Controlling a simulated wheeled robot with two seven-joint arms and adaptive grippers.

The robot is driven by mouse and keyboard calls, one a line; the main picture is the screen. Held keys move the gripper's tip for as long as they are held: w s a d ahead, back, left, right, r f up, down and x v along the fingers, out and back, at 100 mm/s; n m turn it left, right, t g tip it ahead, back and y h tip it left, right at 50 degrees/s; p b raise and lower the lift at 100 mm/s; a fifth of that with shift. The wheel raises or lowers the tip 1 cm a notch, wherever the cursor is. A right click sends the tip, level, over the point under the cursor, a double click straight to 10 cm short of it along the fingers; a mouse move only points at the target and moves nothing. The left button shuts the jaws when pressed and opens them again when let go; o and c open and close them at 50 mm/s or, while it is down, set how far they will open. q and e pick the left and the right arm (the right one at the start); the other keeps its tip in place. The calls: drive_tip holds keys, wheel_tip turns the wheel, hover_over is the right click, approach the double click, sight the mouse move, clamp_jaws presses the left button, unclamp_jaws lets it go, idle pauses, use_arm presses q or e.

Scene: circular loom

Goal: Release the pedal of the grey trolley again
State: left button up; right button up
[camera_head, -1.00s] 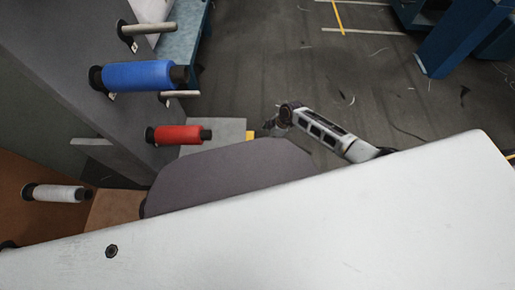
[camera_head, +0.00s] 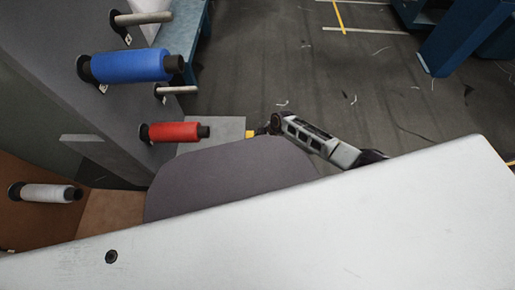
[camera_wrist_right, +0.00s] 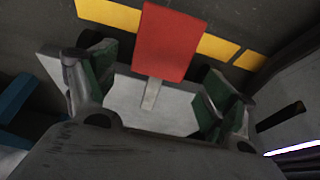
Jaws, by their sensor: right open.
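A red pedal (camera_wrist_right: 168,42) on a short grey stem shows in the right wrist view, in front of a pale grey plate. My right gripper (camera_wrist_right: 158,90) is open, with green-padded fingers on either side of the stem in the picture; I cannot tell whether it touches the pedal. In the head view, my right gripper (camera_head: 266,127) is small, beside the grey plate (camera_head: 222,128) and a yellow patch. A grey panel (camera_head: 60,55) with spools stands at the left, perhaps the trolley's side. The pedal cannot be made out in the head view. My left gripper is not in view.
Blue (camera_head: 130,66), red (camera_head: 174,132) and white (camera_head: 46,193) spools stick out on pegs at the left. Yellow stripes (camera_wrist_right: 110,13) lie behind the pedal. Dark open floor (camera_head: 310,60) extends to blue structures (camera_head: 465,35) at upper right.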

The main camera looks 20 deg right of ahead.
sight(258, 147)
drive_tip(key=shift+b+x, duration=1)
drive_tip(key=shift+x, duration=1.05)
drive_tip(key=shift+c, duration=0.4)
drive_tip(key=c, duration=1.4)
